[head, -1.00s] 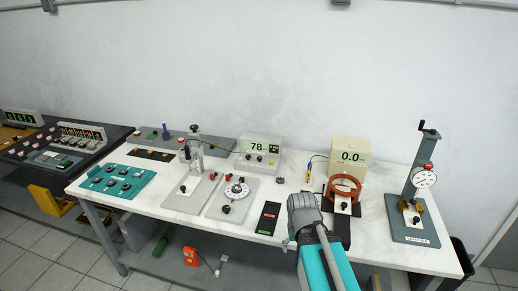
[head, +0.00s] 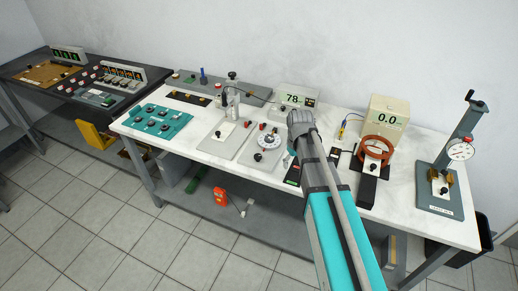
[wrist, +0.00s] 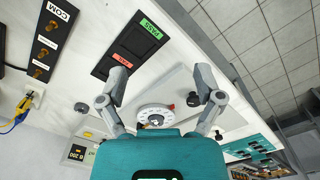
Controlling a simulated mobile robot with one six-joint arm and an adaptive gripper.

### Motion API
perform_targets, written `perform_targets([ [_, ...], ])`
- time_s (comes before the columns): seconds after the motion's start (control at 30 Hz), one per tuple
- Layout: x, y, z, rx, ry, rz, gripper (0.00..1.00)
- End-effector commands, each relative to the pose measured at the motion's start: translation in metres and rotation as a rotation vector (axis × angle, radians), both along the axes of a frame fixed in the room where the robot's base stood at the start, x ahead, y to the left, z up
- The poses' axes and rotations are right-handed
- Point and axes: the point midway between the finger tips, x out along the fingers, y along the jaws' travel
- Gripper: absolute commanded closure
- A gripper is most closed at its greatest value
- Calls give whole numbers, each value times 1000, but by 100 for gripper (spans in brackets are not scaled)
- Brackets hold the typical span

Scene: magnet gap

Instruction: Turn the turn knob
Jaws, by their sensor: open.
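A grey panel (head: 272,164) on the white table carries a white round dial (head: 269,139) and a black knob (head: 257,157) at its front. In the wrist view the dial (wrist: 155,115) lies beyond the space between my fingers, with a red knob (wrist: 172,107) at its edge and the black knob (wrist: 193,99) close to the right finger. I cannot tell which knob the task names. My gripper (wrist: 162,78) is open and empty, apart from the panel. In the head view my gripper (head: 301,121) is above the table, right of the dial, its fingers mostly hidden.
A black pass/fail plate (wrist: 130,46) lies beside the panel. Another grey panel with a lever stand (head: 228,127) is to the left.

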Motion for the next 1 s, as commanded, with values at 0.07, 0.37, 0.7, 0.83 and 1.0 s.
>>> perform_targets([
  [0.07, 44, 34, 17, 0, 0, 119, 15],
  [0.37, 117, 123, 41, 0, 0, 448, 15],
  [0.7, 125, 141, 43, 0, 0, 516, 15],
  [0.83, 125, 141, 43, 0, 0, 515, 15],
  [1.0, 125, 140, 41, 0, 0, 514, 15],
])
